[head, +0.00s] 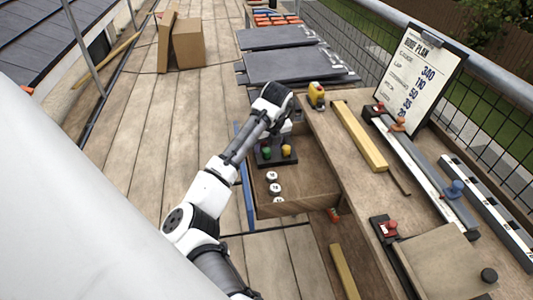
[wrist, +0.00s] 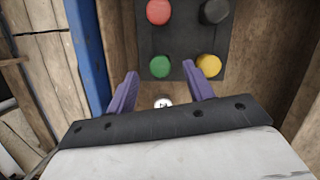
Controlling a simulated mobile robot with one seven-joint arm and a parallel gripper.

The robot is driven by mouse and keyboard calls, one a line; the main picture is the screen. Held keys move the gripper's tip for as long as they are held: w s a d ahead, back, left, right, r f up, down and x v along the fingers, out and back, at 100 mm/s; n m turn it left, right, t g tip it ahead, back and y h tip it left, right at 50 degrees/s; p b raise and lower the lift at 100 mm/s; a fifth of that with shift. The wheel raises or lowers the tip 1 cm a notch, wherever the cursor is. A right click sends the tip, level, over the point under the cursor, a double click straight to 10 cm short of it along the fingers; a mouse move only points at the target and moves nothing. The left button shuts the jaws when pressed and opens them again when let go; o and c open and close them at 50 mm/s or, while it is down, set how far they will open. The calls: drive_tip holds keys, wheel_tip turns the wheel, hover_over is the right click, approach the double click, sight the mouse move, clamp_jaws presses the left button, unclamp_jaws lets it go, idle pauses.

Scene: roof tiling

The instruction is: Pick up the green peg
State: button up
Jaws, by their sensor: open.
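The green peg (wrist: 160,66) stands in a dark square block (wrist: 183,45), at its near left corner in the wrist view. A yellow peg (wrist: 209,65) is to its right, a red peg (wrist: 159,12) and a black peg (wrist: 214,11) are behind. In the head view the green peg (head: 267,152) and yellow peg (head: 286,150) show in a wooden tray; my arm hides the others. My gripper (wrist: 157,78) is open and empty, with its two purple fingers apart. In the wrist view the fingertips appear just short of the green and yellow pegs; their height above the block is unclear.
The open wooden tray (head: 290,206) also holds several white round pieces (head: 272,175). A blue rail (head: 245,180) runs along its left side. A workbench (head: 350,170) with a yellow tape measure (head: 316,95) and a wooden batten (head: 359,136) stands on the right.

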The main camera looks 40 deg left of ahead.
sight(267, 151)
drive_tip(key=shift+x, duration=1.3)
drive_tip(key=c, duration=1.1)
drive_tip(key=shift+o, duration=0.2)
drive_tip(key=shift+r, duration=0.15)
wheel_tip(267, 151, up, 20)
drive_tip(key=b, duration=0.1)
